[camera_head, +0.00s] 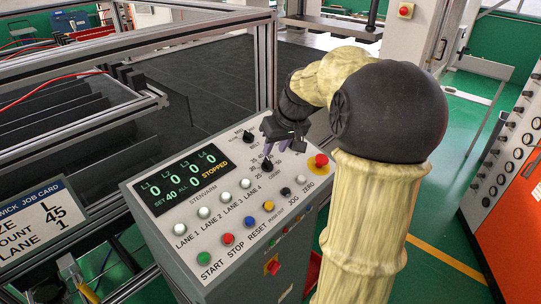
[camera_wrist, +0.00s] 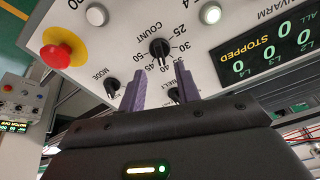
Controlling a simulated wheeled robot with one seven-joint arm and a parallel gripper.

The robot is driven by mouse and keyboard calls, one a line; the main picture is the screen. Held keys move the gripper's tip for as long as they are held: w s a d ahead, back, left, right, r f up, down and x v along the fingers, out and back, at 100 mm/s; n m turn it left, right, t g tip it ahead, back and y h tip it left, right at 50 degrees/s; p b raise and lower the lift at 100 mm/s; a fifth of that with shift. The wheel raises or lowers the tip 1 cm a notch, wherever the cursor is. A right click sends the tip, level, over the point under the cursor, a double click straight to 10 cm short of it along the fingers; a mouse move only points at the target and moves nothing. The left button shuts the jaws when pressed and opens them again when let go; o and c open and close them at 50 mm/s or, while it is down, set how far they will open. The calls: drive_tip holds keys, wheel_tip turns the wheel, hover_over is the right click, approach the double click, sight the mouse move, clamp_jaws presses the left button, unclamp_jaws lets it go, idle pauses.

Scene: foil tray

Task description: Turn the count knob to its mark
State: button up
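The count knob (camera_head: 267,165) is a small black dial on the sloped grey-white panel, right of the display. In the wrist view, the count knob (camera_wrist: 159,48) has numbers around it, and its pointer appears to be near 40. The job card (camera_head: 42,222) at the left shows L, count 45 and lane 1. The display (camera_head: 180,180) reads set 40 and STOPPED. My gripper (camera_head: 277,148) is just over the panel by the knob. In the wrist view, my gripper (camera_wrist: 162,74) has its two purple fingers apart with nothing between them, short of the knob.
The mode knob (camera_wrist: 112,86) and belt knob (camera_wrist: 175,94) lie close to my fingers. A red emergency button (camera_head: 319,160) stands at the panel's right. Lane buttons (camera_head: 224,197) and coloured start, stop and reset buttons (camera_head: 228,239) fill the lower panel. A metal-framed machine is behind.

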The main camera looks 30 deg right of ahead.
sight(269, 161)
drive_tip(key=shift+p+x, duration=0.65)
drive_tip(key=shift+x, duration=2.5)
drive_tip(key=shift+r, duration=0.1)
clamp_jaws()
